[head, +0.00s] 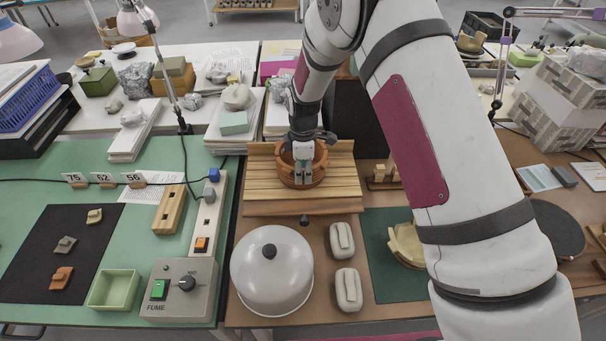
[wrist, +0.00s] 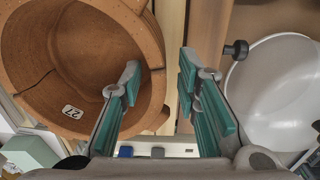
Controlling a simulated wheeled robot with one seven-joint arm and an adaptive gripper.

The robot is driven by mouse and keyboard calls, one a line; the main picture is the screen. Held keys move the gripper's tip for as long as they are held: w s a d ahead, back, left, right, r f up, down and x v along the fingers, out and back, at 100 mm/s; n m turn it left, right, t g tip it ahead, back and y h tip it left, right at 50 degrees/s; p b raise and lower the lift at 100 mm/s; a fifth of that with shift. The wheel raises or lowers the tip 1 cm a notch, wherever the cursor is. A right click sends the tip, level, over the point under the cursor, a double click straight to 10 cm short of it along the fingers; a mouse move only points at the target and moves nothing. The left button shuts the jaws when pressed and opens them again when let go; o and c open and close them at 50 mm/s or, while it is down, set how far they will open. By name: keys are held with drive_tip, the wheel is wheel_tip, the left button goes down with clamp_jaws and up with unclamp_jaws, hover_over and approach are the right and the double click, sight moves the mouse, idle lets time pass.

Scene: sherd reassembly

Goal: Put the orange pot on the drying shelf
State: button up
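The orange pot (head: 286,170) stands upright on the slatted wooden drying shelf (head: 262,188) in the head view. In the wrist view the pot (wrist: 45,60) fills the left side, with dark crack lines and a tag reading 27 inside. My gripper (head: 303,180) is at the pot's near side, pointing down. In the wrist view its fingers (wrist: 160,85) are apart, one over the pot's inside and one outside, with the pot's wall between them. I see a gap between wall and outer finger; contact with the inner finger is unclear. Shelf slats (wrist: 172,40) show beyond the fingertips.
A white dome with a black knob (head: 272,275) and two pale blocks (head: 343,241) stand in front of the shelf. A fume control box (head: 182,292) is to the left. Paper stacks (head: 232,130) stand behind left. A pale broken vessel (head: 405,246) lies on a green mat at right.

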drive_tip(key=r+b, duration=0.1)
drive_tip(key=r, duration=0.9)
drive_tip(key=shift+s+r, duration=0.2)
drive_tip(key=s+d+r+m+t, duration=0.1)
drive_tip(key=s+d+r+m, duration=0.4)
drive_tip(key=r, duration=0.5)
drive_tip(key=s+d+r+m+t, duration=0.2)
drive_tip(key=s+d+r+m, duration=0.3)
drive_tip(key=s+r, duration=0.4)
drive_tip(key=s+d+r+m+t, duration=0.1)
drive_tip(key=s+d+r+m, duration=0.1)
drive_tip(key=s, duration=0.6)
drive_tip(key=s+d+r+m+t, duration=0.1)
drive_tip(key=s+d+r+m, duration=0.2)
drive_tip(key=s+m, duration=0.3)
drive_tip(key=s+d, duration=0.1)
drive_tip(key=s, duration=0.1)
drive_tip(key=shift+s+d, duration=0.35)
drive_tip(key=shift+s, duration=0.05)
